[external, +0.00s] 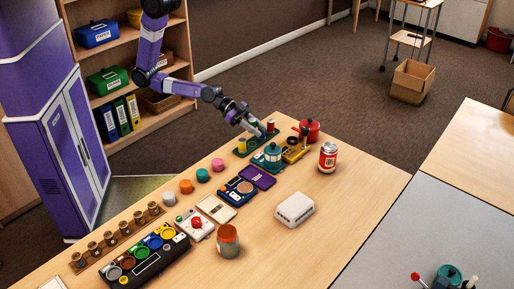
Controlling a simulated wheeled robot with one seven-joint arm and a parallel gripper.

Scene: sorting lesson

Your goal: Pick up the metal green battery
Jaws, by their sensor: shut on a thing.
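A dark green holder (251,148) stands at the far edge of the table. A yellow cylinder (242,146) stands at its left end, and a red cylinder (270,127) at its right end. My gripper (260,131) reaches down over the holder between these two. It is shut on a small battery-sized piece, mostly hidden by the fingers. I cannot make out its colour or whether it still touches the holder.
A teal pot-like object (273,153), a yellow device (293,152) and a red pot (309,131) stand close by. A red-and-white can (328,158) and a white box (294,209) are nearer. The table's right side (370,190) is clear.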

